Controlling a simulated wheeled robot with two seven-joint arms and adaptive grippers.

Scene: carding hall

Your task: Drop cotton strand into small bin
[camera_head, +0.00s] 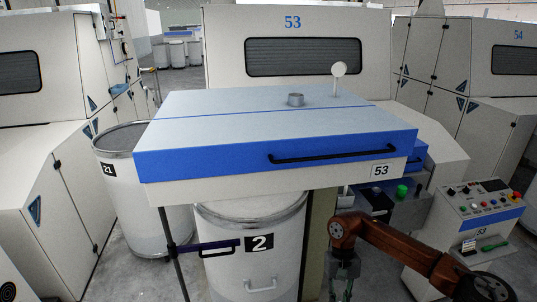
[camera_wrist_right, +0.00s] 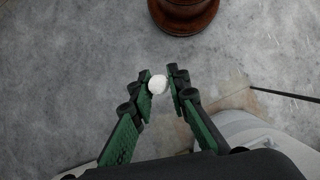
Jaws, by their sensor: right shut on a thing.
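My right gripper (camera_wrist_right: 160,82) shows its green and black fingers in the wrist view, closed on a small white round piece of cotton strand (camera_wrist_right: 157,85) between the tips. Bare grey floor is behind it. In the head view my right gripper (camera_head: 343,274) points down at the lower middle, to the right of the can marked 2; the strand cannot be made out there. I cannot pick out a small bin in either view. My left gripper is not in view.
A white can marked 2 (camera_head: 262,270) stands under the blue-fronted machine cover 53 (camera_head: 280,145). A can marked 21 (camera_head: 125,175) stands left. A control panel (camera_head: 483,207) is at right. A pale rounded surface (camera_wrist_right: 255,135) lies at the wrist view's lower right.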

